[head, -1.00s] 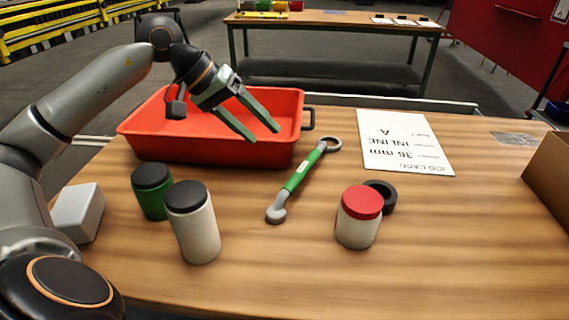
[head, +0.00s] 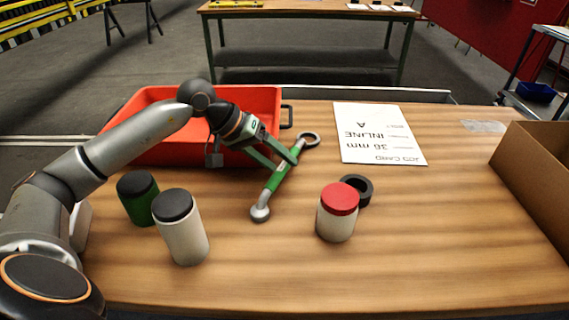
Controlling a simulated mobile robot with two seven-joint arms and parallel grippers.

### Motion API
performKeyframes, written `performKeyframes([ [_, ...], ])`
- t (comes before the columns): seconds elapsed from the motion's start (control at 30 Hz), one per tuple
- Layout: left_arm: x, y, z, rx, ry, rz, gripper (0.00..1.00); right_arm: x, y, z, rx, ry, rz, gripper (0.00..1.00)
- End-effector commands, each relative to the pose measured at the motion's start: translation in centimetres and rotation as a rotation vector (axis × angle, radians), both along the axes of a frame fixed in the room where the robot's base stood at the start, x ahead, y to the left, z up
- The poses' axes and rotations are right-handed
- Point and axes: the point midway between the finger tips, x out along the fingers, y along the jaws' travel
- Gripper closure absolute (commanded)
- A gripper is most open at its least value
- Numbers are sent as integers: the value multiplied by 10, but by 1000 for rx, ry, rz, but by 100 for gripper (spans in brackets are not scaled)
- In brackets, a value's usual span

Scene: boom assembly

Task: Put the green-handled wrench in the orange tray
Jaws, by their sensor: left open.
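The wrench (head: 268,194) has a green handle and grey ends. It lies slanted on the wooden table, its ring end (head: 309,139) away from me and its other end (head: 260,213) nearer. My left gripper (head: 284,165) is open, its green fingers at the upper part of the handle. I cannot tell whether they touch the wrench. The orange tray (head: 140,154) stands at the back left, partly hidden behind my left arm. My right gripper is not in view.
A black-lidded white jar (head: 182,232) and a green jar (head: 140,204) stand front left. A red-lidded jar (head: 336,219) and a black ring (head: 357,190) are right of the wrench. A job card (head: 378,134) lies behind. A cardboard box (head: 535,180) stands at the right edge.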

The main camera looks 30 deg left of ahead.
Motion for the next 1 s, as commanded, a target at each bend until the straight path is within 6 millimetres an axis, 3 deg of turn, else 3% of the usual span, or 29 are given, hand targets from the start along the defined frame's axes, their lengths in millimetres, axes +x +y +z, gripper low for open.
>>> performKeyframes([
  [0.33, 5, -5, -9, 1, -1, 0, 38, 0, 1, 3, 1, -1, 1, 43],
  [0.9, 5, -4, -8, 1, -1, 0, 100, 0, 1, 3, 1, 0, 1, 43],
  [1.0, 5, -4, -8, 1, -1, 0, 100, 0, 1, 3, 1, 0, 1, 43],
])
